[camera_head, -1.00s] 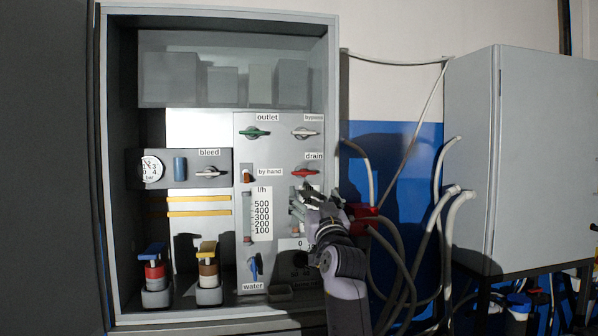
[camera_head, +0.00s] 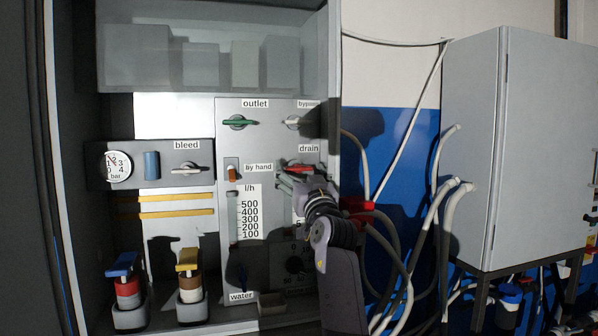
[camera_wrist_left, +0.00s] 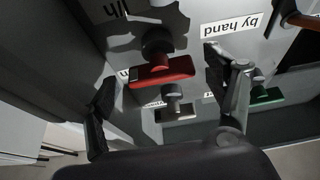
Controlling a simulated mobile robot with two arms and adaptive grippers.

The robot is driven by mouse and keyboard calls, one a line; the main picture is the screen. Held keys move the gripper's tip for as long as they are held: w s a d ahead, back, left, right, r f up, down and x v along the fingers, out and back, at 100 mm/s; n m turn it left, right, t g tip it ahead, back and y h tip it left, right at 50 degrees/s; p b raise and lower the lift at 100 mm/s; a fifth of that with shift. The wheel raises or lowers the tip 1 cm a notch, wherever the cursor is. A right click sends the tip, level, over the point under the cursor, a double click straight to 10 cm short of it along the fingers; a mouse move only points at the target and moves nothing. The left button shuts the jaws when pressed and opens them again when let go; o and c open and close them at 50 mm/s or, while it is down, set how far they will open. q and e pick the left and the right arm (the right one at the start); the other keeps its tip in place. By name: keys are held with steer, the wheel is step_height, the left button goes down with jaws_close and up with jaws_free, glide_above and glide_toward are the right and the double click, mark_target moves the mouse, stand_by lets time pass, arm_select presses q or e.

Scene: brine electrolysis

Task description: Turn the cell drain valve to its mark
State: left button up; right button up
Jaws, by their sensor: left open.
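The drain valve's red handle (camera_head: 300,167) sits on the grey panel under its "drain" label, partly hidden by my left gripper (camera_head: 290,181) in the head view. In the left wrist view, which is upside down, the red handle (camera_wrist_left: 165,72) lies roughly crosswise. My left gripper (camera_wrist_left: 163,88) is open there, one finger on each side of the handle, with nothing held. I cannot tell whether a finger touches it. The valve's mark is not clear in either view. My right gripper is not in view.
The green outlet handle (camera_head: 239,121) and grey bypass handle (camera_head: 297,123) are above the drain handle. The "by hand" switch (camera_head: 232,173) is to its left. The bleed valve (camera_head: 187,169) and a gauge (camera_head: 117,166) are further left. Hoses (camera_head: 398,255) hang at the right.

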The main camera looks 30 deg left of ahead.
arm_select(q)
steer(key=shift+c, duration=1)
steer(key=shift+a+f, duration=0.1)
steer(key=shift+c, duration=1.4)
steer(key=c, duration=0.5)
steer(key=shift+c, duration=0.8)
steer(key=n+g+b, duration=0.2)
steer(key=n, duration=0.2)
steer(key=n+g+y+b, duration=0.1)
steer(key=n+b, duration=0.1)
steer(key=n, duration=0.2)
steer(key=n+g+y+b, duration=0.1)
steer(key=n+g+b, duration=0.1)
steer(key=n+b, duration=0.1)
steer(key=shift+w+r+n+g, duration=0.2)
steer(key=shift+r+n+g, duration=0.1)
steer(key=shift+n, duration=0.1)
steer(key=n+g+p, duration=0.1)
steer(key=n+p, duration=0.1)
steer(key=n, duration=0.2)
steer(key=shift+r+g, duration=0.1)
steer(key=shift+g, duration=0.3)
steer(key=n+g+h+p, duration=0.1)
steer(key=n+p, duration=0.2)
steer(key=n, duration=0.1)
steer(key=shift+n, duration=0.4)
steer(key=shift+f+n+g+h+p, duration=0.2)
steer(key=shift+n+g+h+p, duration=0.25)
steer(key=shift+n, duration=0.55)
